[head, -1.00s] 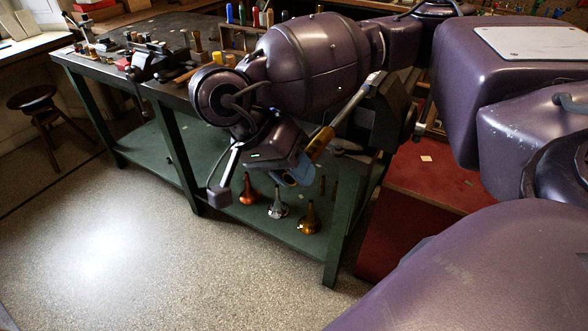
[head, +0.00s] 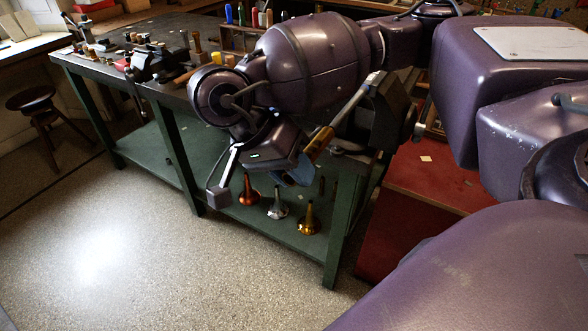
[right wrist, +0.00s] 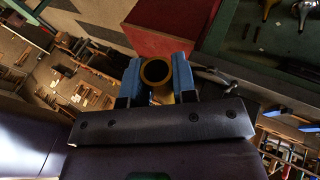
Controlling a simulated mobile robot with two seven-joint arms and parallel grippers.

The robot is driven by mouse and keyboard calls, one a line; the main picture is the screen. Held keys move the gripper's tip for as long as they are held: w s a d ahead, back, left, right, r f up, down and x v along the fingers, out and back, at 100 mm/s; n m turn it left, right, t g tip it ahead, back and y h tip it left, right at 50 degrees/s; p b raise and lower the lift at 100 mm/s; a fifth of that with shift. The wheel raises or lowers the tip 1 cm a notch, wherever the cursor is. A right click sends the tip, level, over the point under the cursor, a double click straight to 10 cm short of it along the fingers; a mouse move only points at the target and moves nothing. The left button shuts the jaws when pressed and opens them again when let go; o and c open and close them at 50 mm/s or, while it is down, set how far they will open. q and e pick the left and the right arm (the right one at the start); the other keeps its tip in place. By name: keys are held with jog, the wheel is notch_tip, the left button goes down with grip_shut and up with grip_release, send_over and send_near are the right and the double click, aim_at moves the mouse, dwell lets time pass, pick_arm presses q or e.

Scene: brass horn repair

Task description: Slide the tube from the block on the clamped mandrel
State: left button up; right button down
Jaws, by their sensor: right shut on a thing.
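A brass tube (head: 320,142) is held in my right gripper (head: 308,160), beside the near right end of the bench. In the right wrist view the tube (right wrist: 156,70) shows its round open end between the two blue fingers (right wrist: 155,84), which press on its sides. A dark vise (head: 388,115) stands at the bench end behind the arm. A slim pale rod (head: 361,96) runs from near the vise down toward the tube; I cannot tell whether the tube is around it or only in line with it. The block cannot be made out. My left gripper is out of view.
The green-legged bench (head: 178,155) carries several tools at its far left. Several horn mouthpieces or bells, one silver (head: 277,207), stand on its lower shelf. A stool (head: 33,103) stands far left. The floor in front is clear.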

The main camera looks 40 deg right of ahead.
aim_at(307, 151)
dwell(0.4)
jog(key=shift+d, duration=0.1)
jog(key=shift+w+d, duration=0.2)
jog(key=shift+d, duration=0.2)
jog(key=shift+w+d+b, duration=0.25)
jog(key=shift+w+d, duration=0.05)
jog(key=shift+d, duration=0.4)
jog(key=shift+w+d+b, duration=0.2)
jog(key=shift+w+d, duration=0.05)
jog(key=shift+d, duration=0.4)
dwell(0.3)
dwell(0.6)
jog(key=shift+w+d, duration=0.1)
jog(key=shift+d, duration=0.05)
